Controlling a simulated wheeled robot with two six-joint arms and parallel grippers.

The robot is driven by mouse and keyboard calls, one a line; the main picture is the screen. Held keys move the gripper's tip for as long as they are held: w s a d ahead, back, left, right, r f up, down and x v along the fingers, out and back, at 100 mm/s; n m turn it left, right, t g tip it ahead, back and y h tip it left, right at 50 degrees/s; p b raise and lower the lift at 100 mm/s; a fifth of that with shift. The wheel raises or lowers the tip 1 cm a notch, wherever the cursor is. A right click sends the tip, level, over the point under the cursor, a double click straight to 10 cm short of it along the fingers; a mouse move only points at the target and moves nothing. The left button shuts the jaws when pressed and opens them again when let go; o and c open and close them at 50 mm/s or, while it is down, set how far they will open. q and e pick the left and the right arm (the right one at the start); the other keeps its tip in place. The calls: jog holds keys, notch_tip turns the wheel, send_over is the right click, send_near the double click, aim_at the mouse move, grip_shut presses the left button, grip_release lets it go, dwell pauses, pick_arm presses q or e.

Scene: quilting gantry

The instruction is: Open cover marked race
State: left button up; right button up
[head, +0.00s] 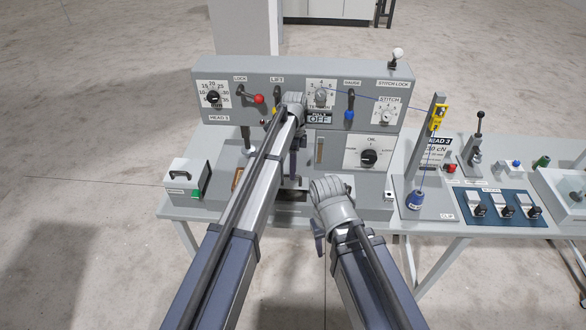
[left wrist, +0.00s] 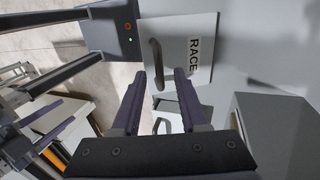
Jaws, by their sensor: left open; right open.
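The cover marked RACE (left wrist: 205,70) is a pale plate with a dark curved handle (left wrist: 154,63) beside its label, seen in the left wrist view. It looks shut, lying flat against the grey machine. My left gripper (left wrist: 159,76) is open, with its two fingertips just short of the handle and nothing between them. In the head view my left gripper (head: 294,165) points down in front of the machine, and the arm hides the cover there. My right gripper (head: 318,229) is mostly hidden under its wrist, lower and to the right; nothing shows in it.
The grey control panel (head: 300,68) with knobs and levers stands behind my grippers. A thread stand with a blue cone (head: 416,200) and a blue switch plate (head: 480,206) are at right. Open floor lies left.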

aim_at(293, 183)
pick_arm(q)
notch_tip(293, 183, up, 10)
jog(key=p, duration=1)
